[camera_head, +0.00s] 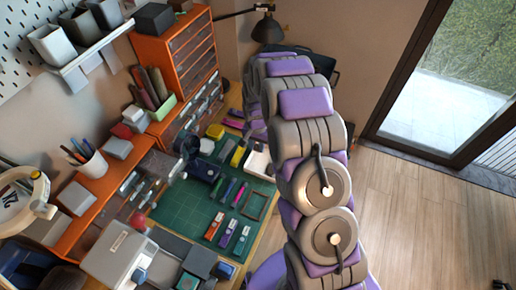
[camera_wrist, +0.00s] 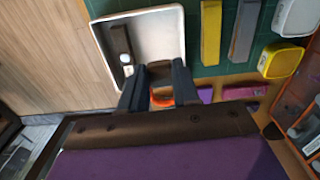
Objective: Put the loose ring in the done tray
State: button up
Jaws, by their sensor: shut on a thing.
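My gripper (camera_wrist: 158,86) shows in the wrist view with its two dark fingers on either side of a small orange ring (camera_wrist: 161,99). It is shut on this ring, and the fingers partly hide it. The white tray (camera_wrist: 172,42) lies just beyond the fingers, and the fingertips overlap its near edge in the picture. I cannot tell the height between them. A dark bar with a pale round spot (camera_wrist: 122,45) lies in the tray. In the head view the white tray (camera_head: 259,164) shows partly beside my arm; the gripper and ring are hidden there.
A green cutting mat (camera_head: 180,205) holds several tools and coloured pieces. A yellow block (camera_wrist: 210,30) and a grey block (camera_wrist: 244,30) lie right of the tray. An orange drawer cabinet (camera_head: 190,50) stands at the back. Wooden floor (camera_wrist: 45,45) lies left of the tray.

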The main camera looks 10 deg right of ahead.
aim_at(257, 165)
jog(key=shift+a+f, duration=0.1)
jog(key=shift+f, duration=0.85)
jog(key=shift+f+b, duration=0.85)
jog(key=shift+f, duration=3.5)
jog(key=shift+f, duration=0.3)
jog(key=o, duration=1)
jog(key=shift+c, duration=0.2)
notch_tip(257, 165, up, 17)
jog(key=p, duration=0.3)
jog(key=shift+r, duration=0.15)
